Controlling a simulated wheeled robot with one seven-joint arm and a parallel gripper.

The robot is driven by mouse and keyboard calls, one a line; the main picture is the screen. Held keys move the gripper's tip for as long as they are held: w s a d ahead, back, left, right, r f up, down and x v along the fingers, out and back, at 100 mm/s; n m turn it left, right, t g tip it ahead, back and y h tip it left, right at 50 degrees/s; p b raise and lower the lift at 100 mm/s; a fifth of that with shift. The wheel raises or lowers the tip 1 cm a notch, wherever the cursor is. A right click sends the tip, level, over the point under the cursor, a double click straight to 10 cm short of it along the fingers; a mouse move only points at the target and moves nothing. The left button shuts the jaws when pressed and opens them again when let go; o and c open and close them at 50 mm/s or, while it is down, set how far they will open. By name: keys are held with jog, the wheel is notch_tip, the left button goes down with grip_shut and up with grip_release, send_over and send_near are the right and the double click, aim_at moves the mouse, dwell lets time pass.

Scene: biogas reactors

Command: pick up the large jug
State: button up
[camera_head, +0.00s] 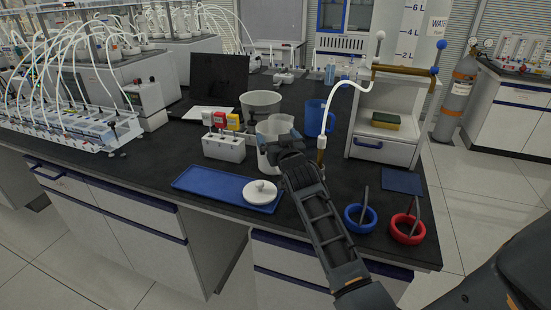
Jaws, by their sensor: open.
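A pale, translucent jug (267,130) stands upright on the dark bench top, near the middle of the view. A blue jug (316,120) with a handle stands behind it to the right. The pale jug looks like the larger of the two, though I cannot be sure. My arm reaches in from the lower right, and my gripper (287,142) is open at the pale jug's front right side. It covers part of that jug's wall. I cannot tell whether the fingers touch the jug or go around it.
A wide pale bowl (261,101) stands behind the jug, and a block with coloured caps (224,146) stands left. A blue tray (205,185) with a white lid (260,191) lies in front.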

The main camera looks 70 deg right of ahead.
jog(key=c, duration=1)
jog(key=shift+c, duration=0.3)
jog(key=shift+r, duration=0.15)
